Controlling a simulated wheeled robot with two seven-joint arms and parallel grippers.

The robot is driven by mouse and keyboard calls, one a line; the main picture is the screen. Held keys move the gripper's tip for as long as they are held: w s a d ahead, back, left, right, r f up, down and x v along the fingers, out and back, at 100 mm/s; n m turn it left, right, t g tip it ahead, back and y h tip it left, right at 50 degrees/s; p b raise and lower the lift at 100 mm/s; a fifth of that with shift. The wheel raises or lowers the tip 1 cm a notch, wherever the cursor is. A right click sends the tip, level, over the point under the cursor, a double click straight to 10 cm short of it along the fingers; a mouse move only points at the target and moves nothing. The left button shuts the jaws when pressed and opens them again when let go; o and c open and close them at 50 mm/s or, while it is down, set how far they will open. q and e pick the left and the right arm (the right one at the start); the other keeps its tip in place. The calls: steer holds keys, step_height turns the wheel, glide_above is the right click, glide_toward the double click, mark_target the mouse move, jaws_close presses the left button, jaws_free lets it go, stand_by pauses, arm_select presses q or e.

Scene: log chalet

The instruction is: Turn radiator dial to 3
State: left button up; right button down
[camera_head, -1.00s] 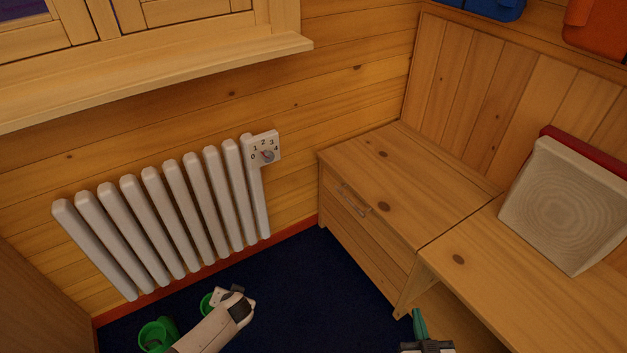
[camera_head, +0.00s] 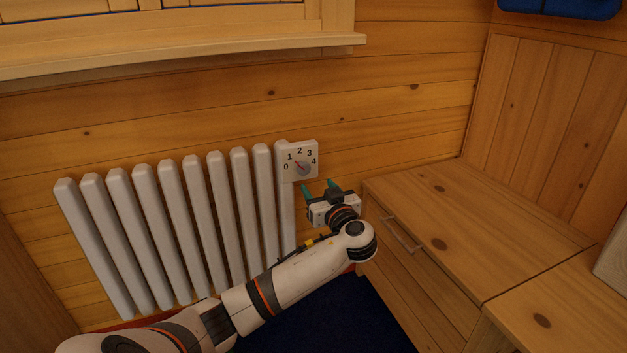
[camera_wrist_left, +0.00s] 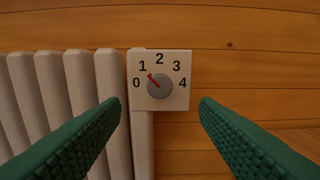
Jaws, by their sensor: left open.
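The radiator dial (camera_head: 303,168) is a round grey knob on a white square plate (camera_head: 313,148) marked 0 to 4, at the radiator's upper right. In the left wrist view the dial (camera_wrist_left: 160,86) has a red pointer aimed up-left, between 0 and 1 and close to 1. My left gripper (camera_head: 320,188) is open and empty, just below and right of the dial in the head view. Its green fingers (camera_wrist_left: 160,104) lie either side of the dial in the wrist view, apart from it. My right gripper is out of view.
The white ribbed radiator (camera_head: 190,220) stands against the log wall. A wooden cabinet (camera_head: 440,225) with a drawer handle stands to the right of my left gripper. A wooden window sill (camera_head: 200,57) juts out above the radiator.

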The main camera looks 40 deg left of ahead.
mark_target(305, 170)
arm_select(q)
steer(key=b+x, duration=0.2)
steer(key=x, duration=0.7)
steer(key=shift+f, duration=0.1)
steer(key=c, duration=1)
